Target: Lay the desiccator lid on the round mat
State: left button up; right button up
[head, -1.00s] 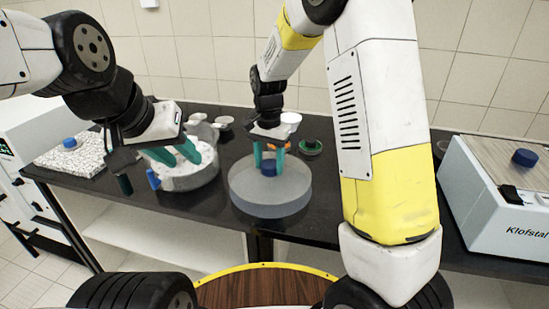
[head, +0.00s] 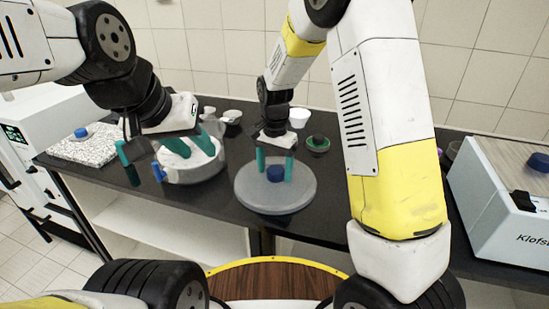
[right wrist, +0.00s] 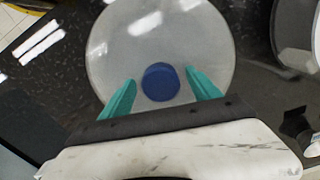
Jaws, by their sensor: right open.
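The desiccator lid (head: 252,194), a grey round disc with a blue knob (head: 275,174), lies flat and low at the table's front. It also shows in the right wrist view (right wrist: 125,62). The round mat cannot be told apart from it and appears hidden beneath. My right gripper (head: 275,172) is open, its teal fingers standing apart on both sides of the knob with gaps in the right wrist view (right wrist: 161,90). My left gripper (head: 192,148) has its teal fingers spread over a round bowl (head: 196,176) with pale contents; it appears empty.
A white cup (head: 299,117) and a green-rimmed dark piece (head: 318,144) stand behind the lid. The shaker box (head: 490,205) stands at right, and a speckled slab (head: 82,148) at left. The black table (head: 335,195) is clear just right of the lid.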

aim_at(275, 170)
jog(key=s+d+r+n+t+y, duration=0.1)
jog(key=s+d+r, duration=0.1)
jog(key=r, duration=0.7)
jog(key=s+d+r, duration=0.2)
jog(key=d+r, duration=0.1)
jog(key=r, duration=0.5)
jog(key=s+d+r+n+t, duration=0.2)
jog(key=s+d, duration=0.2)
jog(key=s, duration=0.4)
jog(key=s+d+r+n+t+y, duration=0.1)
jog(key=s+d+r+n+t, duration=0.1)
jog(key=s, duration=0.6)
jog(key=d+n+t, duration=0.1)
jog(key=d, duration=0.1)
jog(key=shift+s+d, duration=0.3)
jog(key=shift+s, duration=0.1)
